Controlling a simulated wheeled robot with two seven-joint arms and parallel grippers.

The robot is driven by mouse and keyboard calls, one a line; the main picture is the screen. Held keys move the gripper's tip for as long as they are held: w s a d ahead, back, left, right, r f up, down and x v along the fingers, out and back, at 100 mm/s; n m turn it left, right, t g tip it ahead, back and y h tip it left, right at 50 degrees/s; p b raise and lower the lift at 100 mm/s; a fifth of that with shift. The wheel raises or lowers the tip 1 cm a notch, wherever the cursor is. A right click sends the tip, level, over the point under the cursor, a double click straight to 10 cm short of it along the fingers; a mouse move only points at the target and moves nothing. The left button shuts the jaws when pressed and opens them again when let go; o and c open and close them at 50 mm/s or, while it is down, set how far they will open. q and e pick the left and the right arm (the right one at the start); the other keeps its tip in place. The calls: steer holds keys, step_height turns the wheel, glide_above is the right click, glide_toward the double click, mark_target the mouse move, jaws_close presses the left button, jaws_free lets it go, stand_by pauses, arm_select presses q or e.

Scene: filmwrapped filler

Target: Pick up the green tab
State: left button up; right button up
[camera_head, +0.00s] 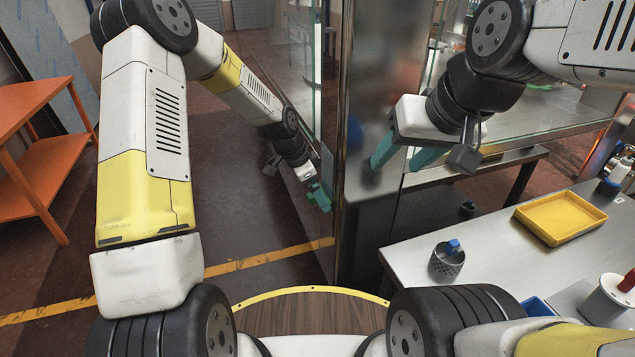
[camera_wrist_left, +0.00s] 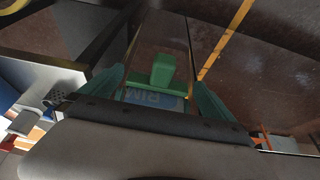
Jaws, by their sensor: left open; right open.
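The green tab (camera_wrist_left: 162,70) shows in the left wrist view, upright between the fingers of my left gripper (camera_wrist_left: 157,98). A green bar and a blue panel with pale lettering are just below it. The fingers are apart, one on each side of the tab; I cannot tell whether they touch it. In the head view my left gripper (camera_head: 318,194) is small, low beside the glass and steel post, and the tab cannot be told apart from its green fingers. My right gripper (camera_head: 406,159) is open and empty, raised in front of the post.
A steel table (camera_head: 500,258) at the right holds a yellow tray (camera_head: 560,217) and a dark mesh cup (camera_head: 447,262) with a blue item. The steel post (camera_head: 362,215) and glass panel stand beside my left gripper. An orange shelf (camera_head: 50,160) is at the left.

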arm_select(q)
steer(key=shift+f, duration=0.15)
steer(key=c, duration=1.3)
